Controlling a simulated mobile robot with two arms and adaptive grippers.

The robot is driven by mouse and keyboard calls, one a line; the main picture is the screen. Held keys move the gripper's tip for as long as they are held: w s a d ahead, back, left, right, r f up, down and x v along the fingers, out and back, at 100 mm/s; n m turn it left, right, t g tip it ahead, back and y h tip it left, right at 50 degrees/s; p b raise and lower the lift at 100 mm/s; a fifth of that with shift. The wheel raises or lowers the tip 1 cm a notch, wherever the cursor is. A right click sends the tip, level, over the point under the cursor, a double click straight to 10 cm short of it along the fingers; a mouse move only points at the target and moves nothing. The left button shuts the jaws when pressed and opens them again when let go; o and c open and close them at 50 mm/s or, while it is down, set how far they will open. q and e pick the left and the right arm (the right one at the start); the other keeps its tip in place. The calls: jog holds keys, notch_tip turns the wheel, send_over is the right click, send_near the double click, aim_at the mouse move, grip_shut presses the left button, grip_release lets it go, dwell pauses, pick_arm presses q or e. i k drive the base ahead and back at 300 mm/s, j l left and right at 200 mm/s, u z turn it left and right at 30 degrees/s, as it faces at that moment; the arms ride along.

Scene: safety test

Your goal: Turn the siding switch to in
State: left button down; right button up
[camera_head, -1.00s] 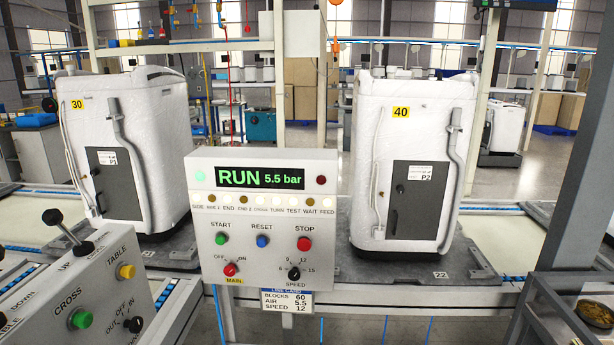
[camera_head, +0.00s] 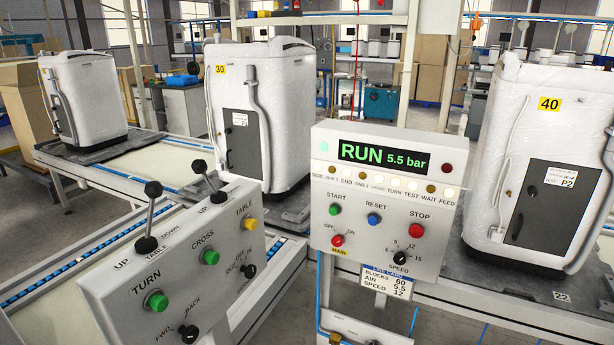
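A grey control panel (camera_head: 175,275) stands at the lower left. A black rotary knob (camera_head: 247,271) at its right end has "OUT", "OFF" and "IN" lettered around it; I cannot clearly tell where it points. Another black knob (camera_head: 188,334) sits at the panel's lower edge, marked "FWD" and "BACK". The panel also carries a green TURN button (camera_head: 156,302), a green CROSS button (camera_head: 209,257), a yellow TABLE button (camera_head: 249,223) and two black-balled levers (camera_head: 152,190). Neither of my grippers is in view.
A second panel (camera_head: 390,190) to the right reads "RUN 5.5 bar" and has START, RESET and STOP buttons. White wrapped machines numbered 30 (camera_head: 260,115) and 40 (camera_head: 540,160) stand on pallets behind. Another white machine (camera_head: 85,100) stands on the line at far left.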

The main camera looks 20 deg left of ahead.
aim_at(251, 271)
jog(key=u, duration=1.4)
